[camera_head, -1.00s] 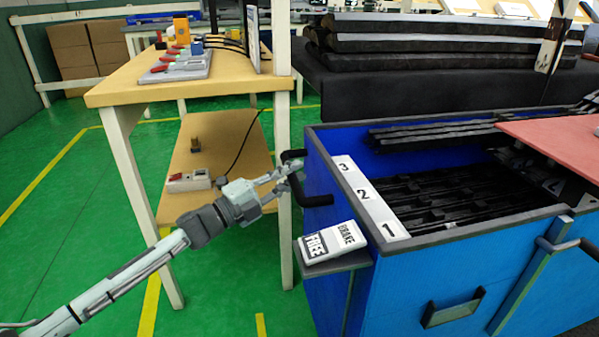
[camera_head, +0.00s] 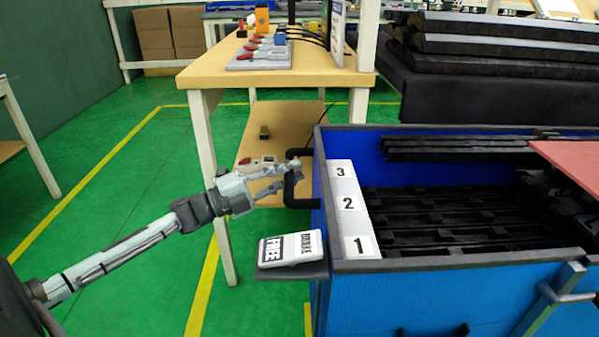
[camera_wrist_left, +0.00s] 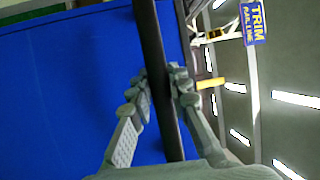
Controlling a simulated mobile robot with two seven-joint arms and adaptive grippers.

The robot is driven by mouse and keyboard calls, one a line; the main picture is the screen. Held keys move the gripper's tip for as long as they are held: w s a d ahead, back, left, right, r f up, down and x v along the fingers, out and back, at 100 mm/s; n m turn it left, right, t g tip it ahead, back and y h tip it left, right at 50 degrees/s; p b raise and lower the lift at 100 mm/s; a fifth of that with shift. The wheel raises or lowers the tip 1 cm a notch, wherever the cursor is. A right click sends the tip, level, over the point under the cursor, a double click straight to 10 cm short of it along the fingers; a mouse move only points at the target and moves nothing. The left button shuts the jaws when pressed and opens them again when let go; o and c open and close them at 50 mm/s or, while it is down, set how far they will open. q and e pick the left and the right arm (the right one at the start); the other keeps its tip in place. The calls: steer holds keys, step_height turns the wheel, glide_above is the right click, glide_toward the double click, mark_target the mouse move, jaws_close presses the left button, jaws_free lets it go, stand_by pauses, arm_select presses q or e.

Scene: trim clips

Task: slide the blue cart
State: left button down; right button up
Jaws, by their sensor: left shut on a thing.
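The blue cart (camera_head: 440,297) is an open bin with a grey rim, filling the right of the head view. A black bar handle (camera_head: 301,203) sticks out of its left side. My left gripper (camera_head: 285,179) is shut on this handle. In the left wrist view, the fingers (camera_wrist_left: 160,92) lie on both sides of the black bar (camera_wrist_left: 152,45), in front of the cart's blue wall (camera_wrist_left: 65,100). My right gripper is out of view.
A FREE/BRAKE pedal (camera_head: 290,249) sits on the cart's left ledge. Labels 3, 2, 1 (camera_head: 349,205) line the rim, and black strips (camera_head: 440,220) lie inside. A wooden workbench (camera_head: 215,72) stands behind the gripper. Green floor (camera_head: 110,210) is open to the left.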

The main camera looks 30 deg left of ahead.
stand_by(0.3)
arm_select(q)
steer(key=c, duration=1.5)
jaws_free()
steer(key=shift+o, duration=0.4)
steer(key=v, duration=1.2)
